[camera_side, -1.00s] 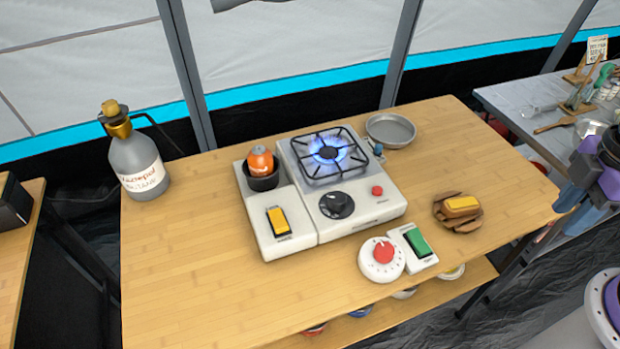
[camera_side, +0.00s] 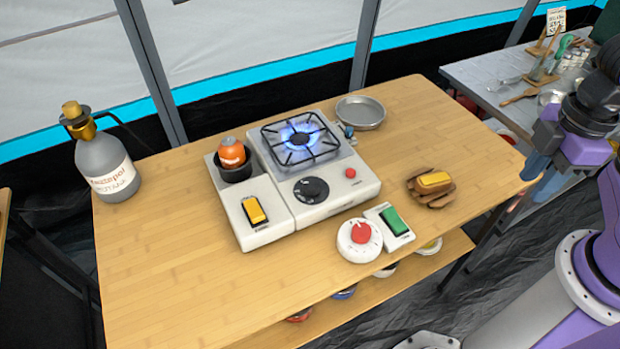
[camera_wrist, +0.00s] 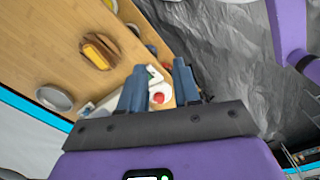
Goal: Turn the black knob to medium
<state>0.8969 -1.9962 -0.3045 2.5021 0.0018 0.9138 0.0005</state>
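The black knob (camera_side: 311,190) is on the front face of the white camping stove (camera_side: 335,200), left of a small red button. A blue flame (camera_side: 300,137) burns under the stove's black grate. The exact setting of the knob is too small to read. My gripper (camera_side: 541,174) is at the right, beyond the table's right edge and well away from the knob. In the wrist view, my gripper (camera_wrist: 160,88) shows two blue fingers spread apart with nothing held between them. I cannot make out the knob in the wrist view.
A white timer with a red dial (camera_side: 361,233) and a green switch (camera_side: 393,221) stand before the stove. The table's left front (camera_side: 170,270) is clear.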

